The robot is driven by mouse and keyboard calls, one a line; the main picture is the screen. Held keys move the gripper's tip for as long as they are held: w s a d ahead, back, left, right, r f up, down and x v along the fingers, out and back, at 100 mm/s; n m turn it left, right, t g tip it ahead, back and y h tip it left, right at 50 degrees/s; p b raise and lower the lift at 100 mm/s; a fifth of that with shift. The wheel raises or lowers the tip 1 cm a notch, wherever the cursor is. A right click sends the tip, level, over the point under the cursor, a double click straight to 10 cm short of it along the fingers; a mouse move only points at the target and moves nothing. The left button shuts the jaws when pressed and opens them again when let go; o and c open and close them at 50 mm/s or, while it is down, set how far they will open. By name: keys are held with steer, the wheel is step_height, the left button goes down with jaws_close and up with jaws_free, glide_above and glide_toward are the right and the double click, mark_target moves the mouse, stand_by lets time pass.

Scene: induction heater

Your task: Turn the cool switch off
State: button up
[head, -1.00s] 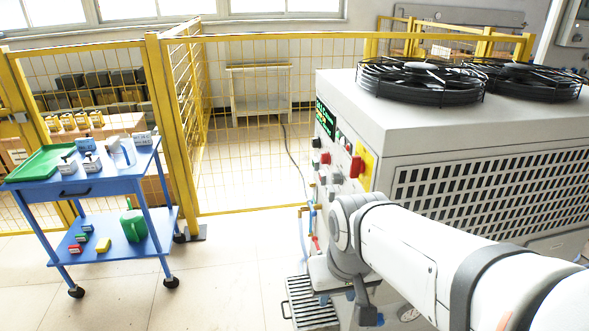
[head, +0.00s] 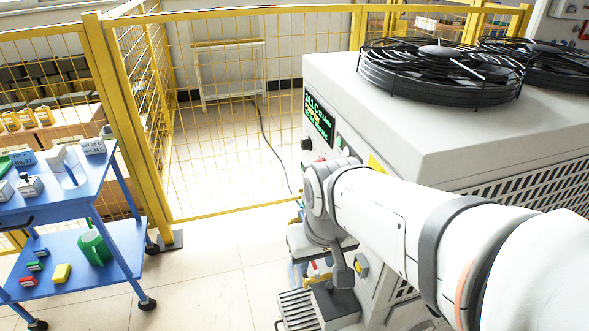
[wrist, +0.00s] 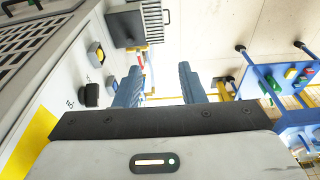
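The grey heater cabinet (head: 430,135) stands on the right in the head view. Its control face carries a green text display (head: 318,117) and a black knob (head: 306,144). My arm hides most of the other controls there. I cannot tell which one is the cool switch. My gripper (wrist: 160,84) is open and empty, its blue fingers apart. The black switch lies left of the left finger, with no contact visible.
A blue cart (head: 118,238) with small items stands at the left. Yellow mesh fencing (head: 215,200) runs behind. Two black fans (head: 440,75) sit on top of the cabinet. The floor between cart and cabinet is clear.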

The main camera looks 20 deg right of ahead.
steer(key=shift+d, duration=0.1)
steer(key=w+d+f+n+g+h+p, duration=0.3)
steer(key=d+f+n+g+h+p, duration=0.15)
steer(key=n+g+h, duration=0.5)
steer(key=w+f+n+t+h+p, duration=0.4)
steer(key=w+n+t+h, duration=0.45)
steer(key=n, duration=0.65)
steer(key=d+f, duration=0.1)
steer(key=d, duration=0.6)
steer(key=shift+d+f+g, duration=0.3)
steer(key=shift+d+g, duration=0.05)
steer(key=shift+g, duration=0.05)
steer(key=shift+s, duration=0.1)
steer(key=shift+c, duration=0.5)
jaws_close()
